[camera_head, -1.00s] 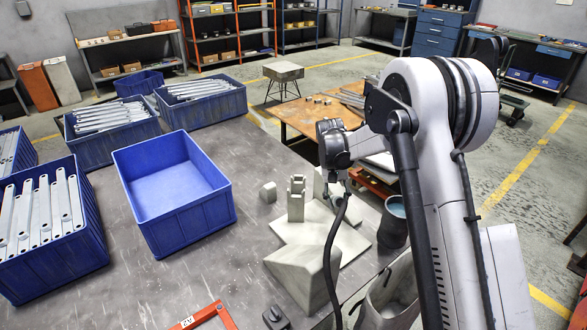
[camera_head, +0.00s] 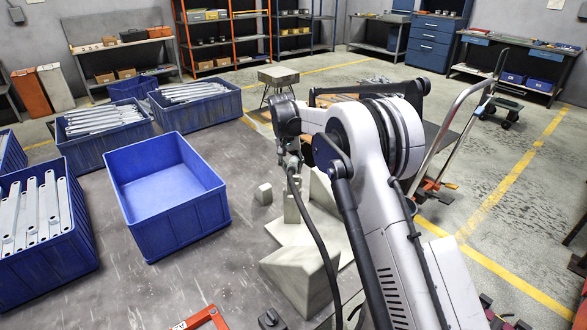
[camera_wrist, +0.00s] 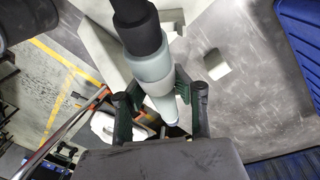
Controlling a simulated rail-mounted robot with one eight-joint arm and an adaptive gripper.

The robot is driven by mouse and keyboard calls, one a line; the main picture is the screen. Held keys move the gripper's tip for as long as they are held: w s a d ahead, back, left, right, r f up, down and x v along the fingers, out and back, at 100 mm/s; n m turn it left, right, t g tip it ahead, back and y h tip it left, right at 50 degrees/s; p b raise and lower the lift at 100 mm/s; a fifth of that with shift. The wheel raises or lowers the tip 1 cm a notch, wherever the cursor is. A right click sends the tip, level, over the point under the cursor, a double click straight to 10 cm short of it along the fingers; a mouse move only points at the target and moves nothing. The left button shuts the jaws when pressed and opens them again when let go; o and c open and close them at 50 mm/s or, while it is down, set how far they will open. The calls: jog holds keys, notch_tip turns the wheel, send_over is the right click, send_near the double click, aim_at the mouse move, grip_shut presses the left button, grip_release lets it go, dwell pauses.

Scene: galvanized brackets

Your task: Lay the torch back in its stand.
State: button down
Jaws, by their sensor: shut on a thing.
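The torch (camera_wrist: 148,66) crosses the wrist view, with a black upper part, a pale grey-green body and a tapering tip. My gripper (camera_wrist: 162,100) is shut on the torch, its dark green fingers on both sides of the pale body. In the head view my gripper (camera_head: 290,160) is above the pale grey stand (camera_head: 300,262) on the table, close to its upright post (camera_head: 292,208). The torch is hard to make out there. My wrist and a black cable partly hide the post, so I cannot tell whether the torch touches it.
An empty blue crate (camera_head: 165,190) stands left of the stand, with a small grey block (camera_head: 263,194) between them. Blue crates of metal brackets (camera_head: 40,225) stand further left. A red frame (camera_head: 205,318) lies at the front edge. A hand truck (camera_head: 450,150) stands right.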

notch_tip(320, 180, down, 8)
jog(key=b, duration=0.4)
jog(key=shift+f, duration=0.2)
jog(key=shift+f+b, duration=0.3)
jog(key=shift+f, duration=0.05)
dwell(0.9)
jog(key=c, duration=1.4)
grip_release()
jog(key=shift+r, duration=0.1)
jog(key=r, duration=0.4)
jog(key=a+r, duration=0.1)
jog(key=r, duration=0.6)
jog(key=shift+s+a+r, duration=0.25)
jog(key=shift+s+r, duration=0.1)
jog(key=shift+r, duration=0.05)
